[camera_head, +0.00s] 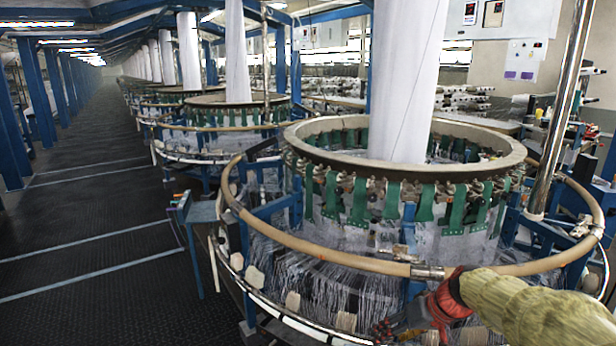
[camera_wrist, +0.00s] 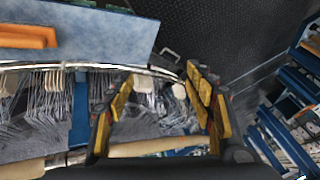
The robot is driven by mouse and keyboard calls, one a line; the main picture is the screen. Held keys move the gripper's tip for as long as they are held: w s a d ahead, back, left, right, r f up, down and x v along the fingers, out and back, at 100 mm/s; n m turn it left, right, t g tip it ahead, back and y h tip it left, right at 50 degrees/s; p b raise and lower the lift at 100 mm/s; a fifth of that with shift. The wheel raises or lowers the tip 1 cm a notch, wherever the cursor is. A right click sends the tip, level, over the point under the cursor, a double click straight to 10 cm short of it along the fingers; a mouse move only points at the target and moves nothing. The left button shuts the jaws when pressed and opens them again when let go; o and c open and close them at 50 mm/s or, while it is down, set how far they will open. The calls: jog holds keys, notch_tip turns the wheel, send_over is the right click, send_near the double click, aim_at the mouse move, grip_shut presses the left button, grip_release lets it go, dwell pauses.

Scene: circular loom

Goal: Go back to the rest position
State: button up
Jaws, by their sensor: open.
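My gripper (camera_head: 390,328) shows at the lower right of the head view, at the end of my yellow-sleeved arm with its red wrist. It hangs low at the front of the nearest circular loom (camera_head: 405,178), just outside the tan rail (camera_head: 340,257). In the wrist view, my gripper (camera_wrist: 160,78) has its two yellow-and-black fingers spread, with nothing held between them. Behind the fingers are wire heddles and threads (camera_wrist: 52,100) of the loom. Whether the fingers touch any threads cannot be told.
Pale spools (camera_head: 346,321) line the loom's lower ring. A small blue-grey panel (camera_head: 203,212) stands at its left; the wrist view shows a similar panel (camera_wrist: 95,35) with an orange item (camera_wrist: 28,36). A chrome pole (camera_head: 562,105) rises right. The dark aisle floor (camera_head: 95,230) is clear.

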jog(key=s+r+m+h+p, duration=0.2)
jog(key=s+r, duration=0.2)
jog(key=s, duration=0.7)
jog(key=s+r+m+h+p, duration=0.15)
jog(key=s+r, duration=0.25)
jog(key=s, duration=0.7)
jog(key=s+a+r+n+t+p, duration=0.1)
jog(key=s+a+r+n+p, duration=0.1)
jog(key=s+r, duration=0.3)
jog(key=shift+r+h, duration=0.45)
jog(key=shift+r, duration=0.5)
jog(key=shift+s, duration=0.1)
jog(key=shift+c, duration=0.6)
